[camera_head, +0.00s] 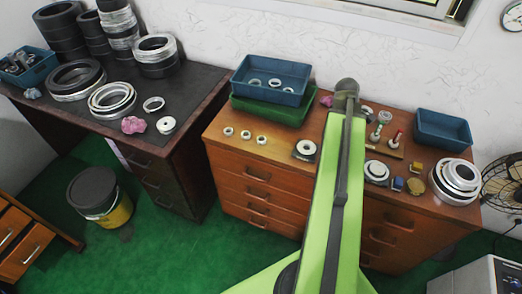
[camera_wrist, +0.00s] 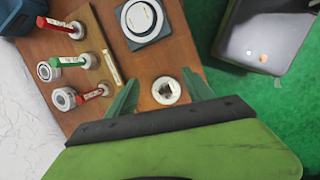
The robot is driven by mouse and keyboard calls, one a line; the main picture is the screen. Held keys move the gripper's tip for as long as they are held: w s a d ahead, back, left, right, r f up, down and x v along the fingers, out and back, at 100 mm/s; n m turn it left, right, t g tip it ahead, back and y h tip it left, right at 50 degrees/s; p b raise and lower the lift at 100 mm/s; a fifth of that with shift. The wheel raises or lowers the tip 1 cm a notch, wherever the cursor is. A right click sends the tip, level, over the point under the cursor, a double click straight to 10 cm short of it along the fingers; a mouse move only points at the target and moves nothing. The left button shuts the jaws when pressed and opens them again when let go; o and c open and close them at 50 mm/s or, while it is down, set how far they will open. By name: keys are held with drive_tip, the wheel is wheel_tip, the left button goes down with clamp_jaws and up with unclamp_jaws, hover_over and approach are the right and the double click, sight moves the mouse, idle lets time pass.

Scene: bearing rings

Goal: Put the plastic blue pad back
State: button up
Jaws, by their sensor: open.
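A small blue block (camera_head: 397,184), the blue pad as far as I can tell, lies on the wooden cabinet top beside a yellowish block (camera_head: 415,187). It is right of a white ring (camera_head: 376,172). I cannot make the blue block out in the wrist view. My gripper (camera_wrist: 164,90) is open in the wrist view, with its two green fingers spread. A white ring (camera_wrist: 166,90) on the wood shows between the fingertips; the fingers are not closed on it. In the head view my green arm hides the gripper and part of the cabinet top.
Ahead in the wrist view a ring sits on a dark square plate (camera_wrist: 158,38). A blue bin (camera_head: 443,130) and stacked rings (camera_head: 457,178) stand at the right end. Blue and green trays (camera_head: 270,77) stand left.

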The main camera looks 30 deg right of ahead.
drive_tip(key=w+a+m+t, duration=0.1)
drive_tip(key=w+a, duration=0.5)
drive_tip(key=a, duration=0.3)
drive_tip(key=w+a+m, duration=0.1)
drive_tip(key=w+a, duration=0.5)
drive_tip(key=a, duration=0.3)
drive_tip(key=w+a+m+y, duration=0.1)
drive_tip(key=w+a+m, duration=0.1)
drive_tip(key=a, duration=1.1)
drive_tip(key=w+a+f+m+t+y, duration=0.1)
drive_tip(key=w+a, duration=0.1)
drive_tip(key=a, duration=1.1)
drive_tip(key=shift+w+a+m+y, duration=0.35)
drive_tip(key=shift+m+y, duration=0.05)
